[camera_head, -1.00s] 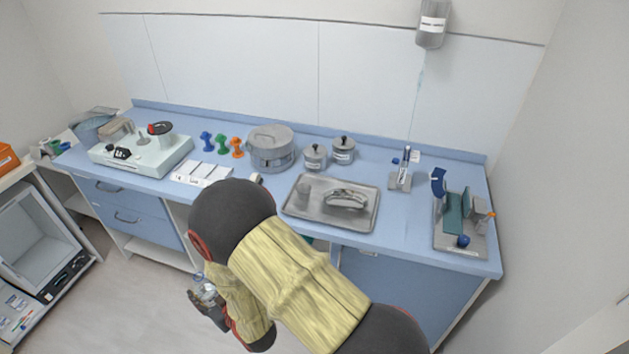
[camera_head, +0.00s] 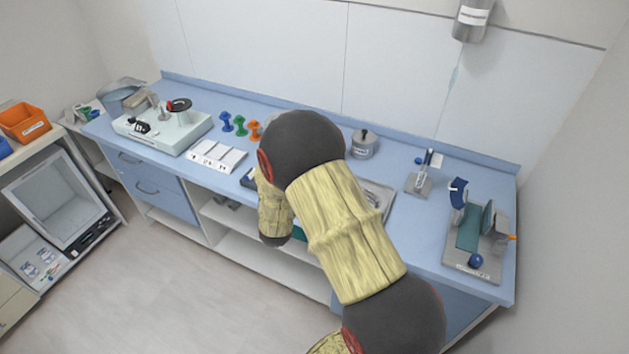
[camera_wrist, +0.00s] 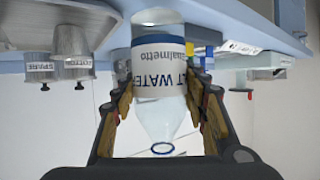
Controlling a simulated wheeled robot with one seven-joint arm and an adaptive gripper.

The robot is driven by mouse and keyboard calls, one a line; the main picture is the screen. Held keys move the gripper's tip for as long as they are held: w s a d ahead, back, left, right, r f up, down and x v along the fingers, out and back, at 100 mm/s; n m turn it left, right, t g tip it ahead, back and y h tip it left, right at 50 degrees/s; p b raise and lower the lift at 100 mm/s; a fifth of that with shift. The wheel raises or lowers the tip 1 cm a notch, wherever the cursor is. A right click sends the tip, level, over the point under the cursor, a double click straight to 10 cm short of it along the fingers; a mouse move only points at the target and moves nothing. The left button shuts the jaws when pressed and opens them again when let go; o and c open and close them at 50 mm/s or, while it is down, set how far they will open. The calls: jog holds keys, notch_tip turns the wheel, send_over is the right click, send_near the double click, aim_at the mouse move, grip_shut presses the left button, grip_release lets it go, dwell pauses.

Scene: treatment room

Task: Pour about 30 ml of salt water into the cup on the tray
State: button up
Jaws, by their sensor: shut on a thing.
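My gripper (camera_wrist: 163,78) is shut on a clear bottle (camera_wrist: 163,118) in the wrist view, with its fingers on both sides. The bottle has a white and blue label reading salt water. The wrist view is upside down, and the bottle's narrow neck with a blue ring points to the picture's bottom. In the head view my arm hides the gripper and bottle. The metal tray (camera_head: 386,194) shows only by its right part behind my arm. The cup cannot be made out, and my arm covers the rest of the tray.
The blue counter carries a lidded metal jar (camera_head: 364,145), a white divided holder (camera_head: 217,155), dumbbell-like colored pieces (camera_head: 240,125), a tube stand (camera_head: 420,182) and a clamp-like device (camera_head: 475,235) at right. Open shelves (camera_head: 250,230) lie below. The floor at left is clear.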

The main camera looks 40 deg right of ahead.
jog(key=w+d+r+m+g+h, duration=0.1)
jog(key=d+m+g+h, duration=0.1)
jog(key=d, duration=0.7)
jog(key=shift+w+r+m+h, duration=0.15)
jog(key=shift+m+h, duration=0.25)
jog(key=shift+m, duration=0.1)
jog(key=shift+b, duration=0.6)
